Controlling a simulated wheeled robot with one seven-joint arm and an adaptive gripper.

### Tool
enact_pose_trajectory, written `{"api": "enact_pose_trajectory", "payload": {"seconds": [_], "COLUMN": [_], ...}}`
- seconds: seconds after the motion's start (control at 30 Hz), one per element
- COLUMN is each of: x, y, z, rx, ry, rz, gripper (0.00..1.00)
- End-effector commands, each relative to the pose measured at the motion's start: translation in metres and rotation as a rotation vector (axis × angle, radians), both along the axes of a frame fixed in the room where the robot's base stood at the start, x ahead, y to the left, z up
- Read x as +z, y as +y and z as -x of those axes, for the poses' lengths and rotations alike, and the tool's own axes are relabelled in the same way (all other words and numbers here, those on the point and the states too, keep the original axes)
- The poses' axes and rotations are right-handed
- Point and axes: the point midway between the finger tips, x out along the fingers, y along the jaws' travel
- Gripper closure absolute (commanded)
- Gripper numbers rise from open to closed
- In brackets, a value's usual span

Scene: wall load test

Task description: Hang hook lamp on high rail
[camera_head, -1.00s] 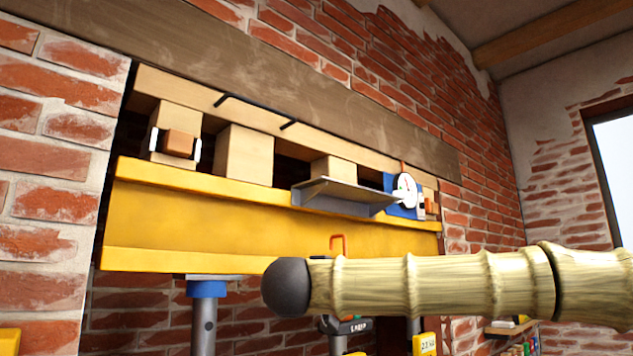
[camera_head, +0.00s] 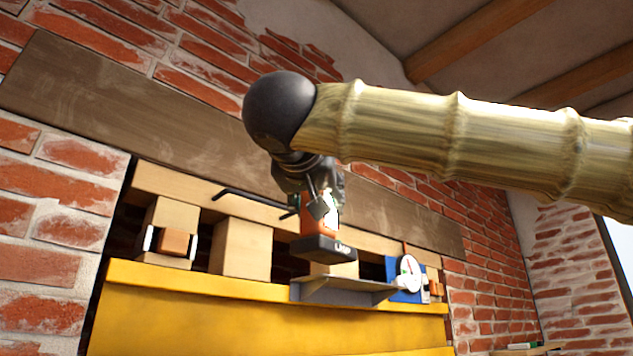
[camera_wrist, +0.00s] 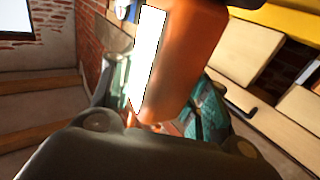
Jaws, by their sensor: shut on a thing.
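The hook lamp (camera_head: 318,232) has an orange body, a bright white panel and a dark labelled base. My gripper (camera_head: 318,202) is shut on its upper part and holds it in the air in front of the pale timber strip (camera_head: 168,182). In the wrist view the lamp's orange body (camera_wrist: 192,58) and white panel (camera_wrist: 149,60) stand between my fingers. The lamp's hook is hidden. Two black rods stick out from the timber strip: the left rod (camera_head: 240,195) shows clearly, the right one is mostly behind my gripper. I cannot tell whether the lamp touches anything.
A grey shelf (camera_head: 340,293) is below the lamp, on the yellow beam (camera_head: 200,315). A white dial on a blue plate (camera_head: 408,278) stands to its right. Wooden blocks (camera_head: 242,248) fill the gap. A dark brown plank (camera_head: 130,110) runs along the brick wall above.

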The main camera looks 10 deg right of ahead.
Motion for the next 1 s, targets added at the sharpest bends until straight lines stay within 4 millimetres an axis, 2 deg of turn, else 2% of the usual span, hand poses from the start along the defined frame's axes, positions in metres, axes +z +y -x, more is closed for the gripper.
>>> {"api": "enact_pose_trajectory", "payload": {"seconds": [0.1,0.27,1.0], "x": [0.009,0.01,0.01], "y": [0.003,0.006,0.036], "z": [0.008,0.007,-0.035], "rx": [0.01,0.013,0.012], "ry": [-0.001,0.0,0.001], "rz": [0.0,0.001,0.0], "gripper": [1.0,1.0,1.0]}}
